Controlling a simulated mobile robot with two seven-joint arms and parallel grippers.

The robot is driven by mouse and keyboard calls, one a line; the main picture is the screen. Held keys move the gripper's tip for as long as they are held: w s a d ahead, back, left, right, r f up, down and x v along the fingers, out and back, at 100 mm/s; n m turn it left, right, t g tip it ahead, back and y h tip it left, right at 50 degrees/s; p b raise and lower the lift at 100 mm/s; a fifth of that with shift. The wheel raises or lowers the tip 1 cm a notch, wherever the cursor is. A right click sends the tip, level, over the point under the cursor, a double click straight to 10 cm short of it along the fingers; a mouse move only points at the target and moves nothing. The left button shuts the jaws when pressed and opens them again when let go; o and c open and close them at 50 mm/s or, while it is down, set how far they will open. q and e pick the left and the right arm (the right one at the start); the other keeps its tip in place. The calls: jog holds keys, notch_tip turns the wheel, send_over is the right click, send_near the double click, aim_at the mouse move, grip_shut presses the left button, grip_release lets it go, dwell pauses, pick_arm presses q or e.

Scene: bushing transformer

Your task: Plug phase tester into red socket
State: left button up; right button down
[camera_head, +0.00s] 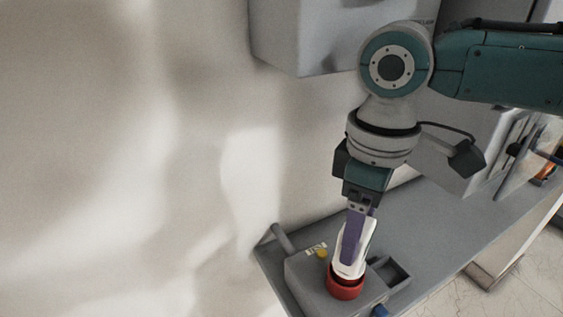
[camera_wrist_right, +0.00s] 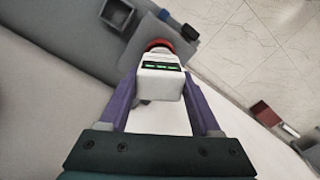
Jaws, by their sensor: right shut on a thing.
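The phase tester (camera_head: 350,255) is a white body held upright or slightly tilted in my right gripper (camera_head: 355,235), whose purple fingers are shut on it. In the right wrist view the tester (camera_wrist_right: 160,80) shows a dark display with green marks, between the two fingers of my right gripper (camera_wrist_right: 160,100). The red socket (camera_head: 345,287) is a red ring on a grey box. The tester's lower end is at the ring and overlaps it; how deep it sits is hidden. The red socket (camera_wrist_right: 160,45) shows just beyond the tester. My left gripper is not in view.
A grey cabinet (camera_head: 300,40) hangs above.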

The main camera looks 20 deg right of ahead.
jog(key=shift+f, duration=0.2)
dwell(0.3)
grip_release()
